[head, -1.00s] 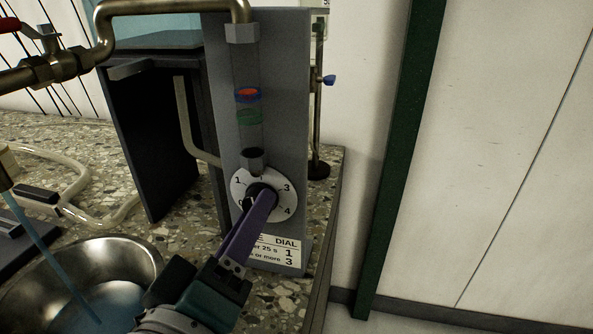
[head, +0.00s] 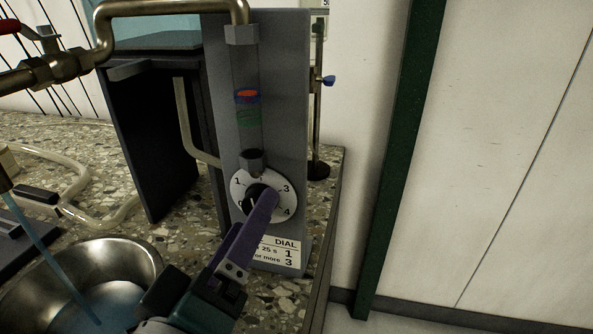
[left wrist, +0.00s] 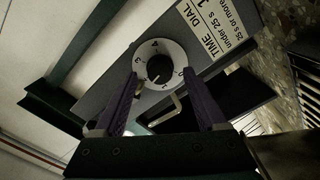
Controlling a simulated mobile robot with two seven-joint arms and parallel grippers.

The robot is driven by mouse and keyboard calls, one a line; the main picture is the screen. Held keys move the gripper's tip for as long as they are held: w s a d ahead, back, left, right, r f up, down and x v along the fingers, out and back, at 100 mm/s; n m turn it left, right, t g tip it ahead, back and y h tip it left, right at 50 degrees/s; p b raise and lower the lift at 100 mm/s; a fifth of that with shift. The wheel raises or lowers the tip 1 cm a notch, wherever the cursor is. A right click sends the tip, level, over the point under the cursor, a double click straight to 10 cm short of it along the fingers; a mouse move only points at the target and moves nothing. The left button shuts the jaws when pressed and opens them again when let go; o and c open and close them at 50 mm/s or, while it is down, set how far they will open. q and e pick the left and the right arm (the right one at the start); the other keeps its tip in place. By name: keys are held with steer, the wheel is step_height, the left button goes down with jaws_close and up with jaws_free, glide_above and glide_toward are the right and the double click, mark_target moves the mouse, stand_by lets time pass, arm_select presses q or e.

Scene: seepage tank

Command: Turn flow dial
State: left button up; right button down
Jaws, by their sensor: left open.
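The flow dial (head: 242,186) is a round white face with black numbers and a black centre knob (head: 256,190), on the front of a grey upright panel. It also shows in the left wrist view (left wrist: 178,56), with its knob (left wrist: 160,70) carrying a white pointer mark. I cannot tell exactly which number it points to. My left gripper (head: 254,218) has purple fingers. They are open and apart in front of the dial, with the knob between and beyond the tips in the left wrist view (left wrist: 166,88). One finger covers the lower part of the dial. My right gripper is not in view.
A label (head: 285,252) headed DIAL sits below the dial. A clear tube (head: 246,70) with coloured floats rises above it. A steel basin (head: 130,258) with blue water is at lower left. A green post (head: 395,150) stands right of the counter.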

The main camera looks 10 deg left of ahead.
arm_select(q)
steer(key=s, duration=0.9)
steer(key=shift+a+p, duration=0.15)
steer(key=shift+p, duration=0.15)
steer(key=shift+r, duration=0.1)
steer(key=d+r+m+g+h+p, duration=0.5)
steer(key=r+m+p, duration=0.3)
steer(key=r+p, duration=0.3)
steer(key=s+a+r+m+g+y+p, duration=0.45)
steer(key=s+a+r+g+p, duration=0.5)
steer(key=a+p, duration=0.35)
step_height(320, 180, up, 37)
steer(key=d+p, duration=0.1)
steer(key=p, duration=3.7)
steer(key=shift+d+y, duration=0.2)
steer(key=shift+y, duration=0.25)
